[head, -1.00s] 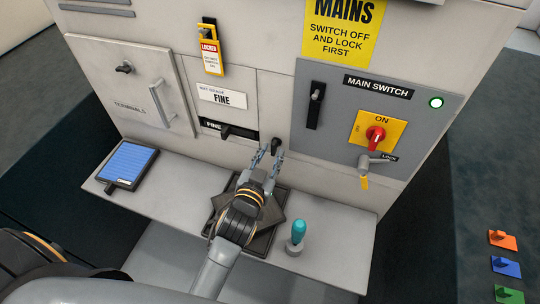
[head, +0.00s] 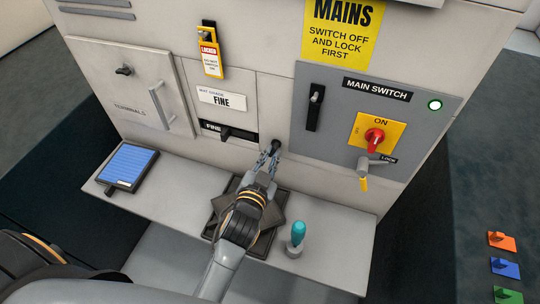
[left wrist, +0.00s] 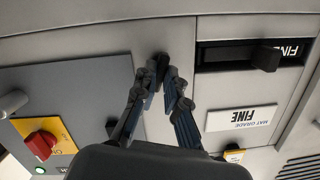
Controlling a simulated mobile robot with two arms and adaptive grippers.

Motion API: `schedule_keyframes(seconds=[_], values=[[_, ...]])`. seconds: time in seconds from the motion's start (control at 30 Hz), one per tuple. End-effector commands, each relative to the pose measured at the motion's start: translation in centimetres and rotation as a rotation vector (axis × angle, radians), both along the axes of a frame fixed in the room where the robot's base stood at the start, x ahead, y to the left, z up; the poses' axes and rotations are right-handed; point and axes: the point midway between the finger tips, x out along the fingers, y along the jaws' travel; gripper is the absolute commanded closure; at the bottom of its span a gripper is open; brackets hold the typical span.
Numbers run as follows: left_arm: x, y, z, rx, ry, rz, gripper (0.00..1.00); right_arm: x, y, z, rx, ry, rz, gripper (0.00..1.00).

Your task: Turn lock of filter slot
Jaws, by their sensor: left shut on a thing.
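The filter slot (head: 232,131) is a dark opening in the grey cabinet front, with a "FINE" filter edge and a black tab in it. Its lock is a small black knob (head: 277,144) on the panel to the right of the slot. My left gripper (head: 271,154) is at this knob, its fingers closed around it. In the left wrist view the knob (left wrist: 161,59) shows between the fingertips of my left gripper (left wrist: 160,78), and the slot (left wrist: 225,54) lies to the right. The fingers partly hide the knob. My right gripper is out of view.
The main switch panel (head: 335,140) is on the right, with a red switch (head: 375,136) and a grey lock lever (head: 374,163). A shelf below holds a blue filter (head: 128,164), a dark tray (head: 262,247) under my arm, and a teal-handled tool (head: 297,232).

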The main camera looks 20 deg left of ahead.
Motion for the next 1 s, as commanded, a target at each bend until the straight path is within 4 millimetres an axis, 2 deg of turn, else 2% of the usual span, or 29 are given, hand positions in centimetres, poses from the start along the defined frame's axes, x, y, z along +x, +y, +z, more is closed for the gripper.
schedule_keyframes(seconds=[0.13, 0.17, 0.2, 0.23, 0.27, 0.57, 1.0], values=[[0.0, 0.0, 0.0, -0.001, 0.000, 0.000, 1.00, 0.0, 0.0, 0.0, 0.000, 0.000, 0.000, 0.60], [0.0, 0.0, 0.0, -0.001, 0.000, 0.000, 0.85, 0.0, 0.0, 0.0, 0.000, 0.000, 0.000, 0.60], [0.0, 0.0, 0.0, -0.002, 0.000, -0.001, 0.77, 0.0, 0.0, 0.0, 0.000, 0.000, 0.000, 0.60], [0.0, 0.0, 0.0, -0.002, 0.000, -0.001, 0.71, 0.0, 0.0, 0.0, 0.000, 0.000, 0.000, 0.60], [0.0, 0.0, 0.0, -0.002, -0.001, -0.001, 0.69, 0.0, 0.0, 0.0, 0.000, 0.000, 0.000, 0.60], [-0.1, 0.0, 0.0, -0.003, 0.000, -0.001, 0.69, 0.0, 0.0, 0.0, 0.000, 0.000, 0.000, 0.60], [-2.0, 0.1, 0.0, -0.004, -0.001, -0.001, 0.69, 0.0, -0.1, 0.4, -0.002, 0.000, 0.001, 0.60]])
